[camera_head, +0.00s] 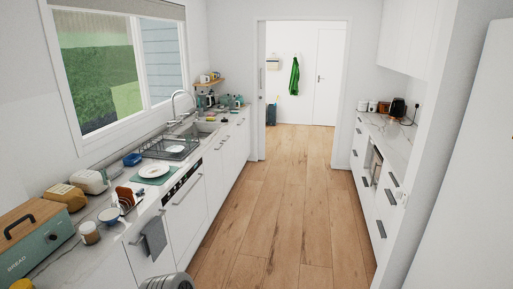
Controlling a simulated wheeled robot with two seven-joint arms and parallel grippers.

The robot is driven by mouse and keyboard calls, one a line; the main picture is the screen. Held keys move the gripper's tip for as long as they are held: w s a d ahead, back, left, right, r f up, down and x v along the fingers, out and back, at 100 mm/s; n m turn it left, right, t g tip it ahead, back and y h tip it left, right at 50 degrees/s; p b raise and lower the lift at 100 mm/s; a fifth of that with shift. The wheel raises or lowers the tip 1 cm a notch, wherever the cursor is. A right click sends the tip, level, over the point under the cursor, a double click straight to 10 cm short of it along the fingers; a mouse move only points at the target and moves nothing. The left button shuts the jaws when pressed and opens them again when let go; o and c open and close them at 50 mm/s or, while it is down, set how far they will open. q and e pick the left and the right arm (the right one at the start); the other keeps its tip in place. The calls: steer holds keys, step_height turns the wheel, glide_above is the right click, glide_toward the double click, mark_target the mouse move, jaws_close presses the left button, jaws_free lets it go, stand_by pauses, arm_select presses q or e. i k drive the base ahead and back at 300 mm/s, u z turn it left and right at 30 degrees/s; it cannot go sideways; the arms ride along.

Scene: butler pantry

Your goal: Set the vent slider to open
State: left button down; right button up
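I cannot make out a vent slider for certain in the head view. A green bread bin (45,252) with a wooden lid and a dark handle stands on the left counter at the near left. A small dark fitting (52,237) shows on its front, too small to tell what it is or how it is set. Neither of my grippers is in view. A grey ribbed rounded part at the bottom edge looks like part of my own arm.
The left counter (92,262) also holds a toaster (90,181), a jar (89,232), a blue-rimmed bowl (109,216), a dish rack (171,147) and plates. A grey towel (154,238) hangs below. The wooden floor (275,205) is clear to the doorway.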

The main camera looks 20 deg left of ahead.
mark_target(52, 236)
steer(key=u, duration=0.8)
steer(key=i, duration=1.2)
steer(key=u, duration=1.3)
